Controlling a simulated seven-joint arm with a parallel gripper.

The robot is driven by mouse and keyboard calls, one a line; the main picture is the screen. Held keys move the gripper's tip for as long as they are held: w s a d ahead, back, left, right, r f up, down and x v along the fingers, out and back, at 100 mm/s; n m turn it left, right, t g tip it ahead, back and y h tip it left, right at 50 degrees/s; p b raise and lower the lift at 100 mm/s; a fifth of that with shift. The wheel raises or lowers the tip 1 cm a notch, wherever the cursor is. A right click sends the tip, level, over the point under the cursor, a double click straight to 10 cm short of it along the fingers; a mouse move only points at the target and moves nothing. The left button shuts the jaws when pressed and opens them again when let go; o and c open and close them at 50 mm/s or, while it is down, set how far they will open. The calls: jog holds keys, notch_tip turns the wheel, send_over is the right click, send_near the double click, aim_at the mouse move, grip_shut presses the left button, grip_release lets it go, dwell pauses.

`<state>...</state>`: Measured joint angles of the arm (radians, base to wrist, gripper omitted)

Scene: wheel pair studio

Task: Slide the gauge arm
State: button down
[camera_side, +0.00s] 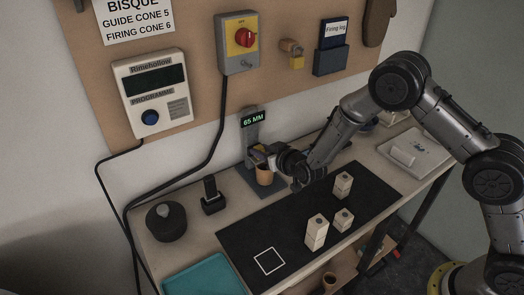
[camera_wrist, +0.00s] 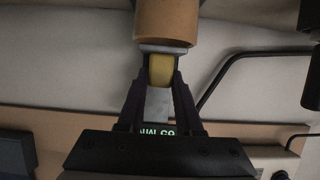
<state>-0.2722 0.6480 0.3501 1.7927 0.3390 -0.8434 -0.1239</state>
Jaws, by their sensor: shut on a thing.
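The gauge stands at the back of the bench, with a grey post and a green-lit display (camera_side: 253,121) reading 65 MM. Its base plate (camera_side: 247,183) is dark. A terracotta cup (camera_side: 264,176) stands on the base, under the gauge arm. My gripper (camera_side: 262,157) is at the gauge arm. In the wrist view my gripper (camera_wrist: 160,75) is shut on the arm's yellow grip (camera_wrist: 161,70), one finger on each side. The cup (camera_wrist: 165,20) shows just beyond the arm's grey edge. I cannot tell whether the arm touches it.
Cream blocks (camera_side: 316,232) stand on a black mat (camera_side: 245,236) in front, near a white square outline (camera_side: 270,261). A black holder (camera_side: 213,204), a dark round pot (camera_side: 166,222) and a teal tray (camera_side: 204,279) are at left. A pale tray (camera_side: 416,150) lies at right.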

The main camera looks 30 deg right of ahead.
jog(key=shift+r, duration=1.6)
jog(key=c, duration=0.6)
grip_release()
jog(key=shift+o, duration=0.2)
jog(key=v, duration=1.4)
jog(key=shift+w+d, duration=0.1)
jog(key=shift+w, duration=0.05)
